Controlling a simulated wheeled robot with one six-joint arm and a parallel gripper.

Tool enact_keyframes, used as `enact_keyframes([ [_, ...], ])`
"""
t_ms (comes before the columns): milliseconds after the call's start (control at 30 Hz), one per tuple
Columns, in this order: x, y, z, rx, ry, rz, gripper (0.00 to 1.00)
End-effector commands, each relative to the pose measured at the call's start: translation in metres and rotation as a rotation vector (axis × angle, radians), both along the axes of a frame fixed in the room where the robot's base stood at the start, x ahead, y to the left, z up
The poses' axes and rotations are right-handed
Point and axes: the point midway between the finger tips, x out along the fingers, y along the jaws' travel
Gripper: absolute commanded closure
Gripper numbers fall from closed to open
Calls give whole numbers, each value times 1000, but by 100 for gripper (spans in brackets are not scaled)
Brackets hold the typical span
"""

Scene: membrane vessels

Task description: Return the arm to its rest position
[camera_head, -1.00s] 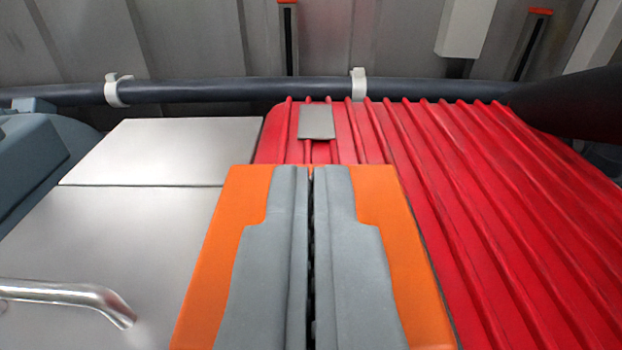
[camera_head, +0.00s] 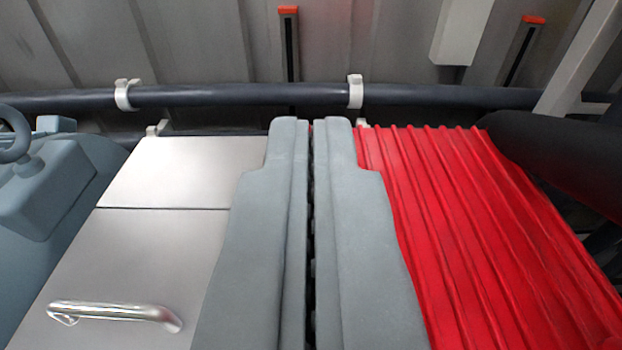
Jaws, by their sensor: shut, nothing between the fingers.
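My gripper (camera_head: 312,128) shows in the camera_head view as two long grey fingers running up from the bottom edge to the middle. The fingers lie side by side with only a thin dark seam between them. They are shut and hold nothing. They cover part of the boundary between a silver panel (camera_head: 165,240) on the left and a red ribbed surface (camera_head: 470,220) on the right. How far the fingertips are above these surfaces is hard to tell.
A bright metal handle (camera_head: 115,312) sits on the silver panel. A dark horizontal pipe (camera_head: 230,96) with white clamps (camera_head: 355,91) crosses behind. A blue-grey machine (camera_head: 60,190) stands at the left. A thick black tube (camera_head: 560,155) is at the right. Grey wall panels stand behind.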

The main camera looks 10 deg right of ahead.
Motion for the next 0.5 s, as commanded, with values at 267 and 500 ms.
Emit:
enact_keyframes([
  [267, -3, 2, 10, -1, -4, 1, 100],
  [500, -43, 27, 34, -2, -12, 25, 100],
])
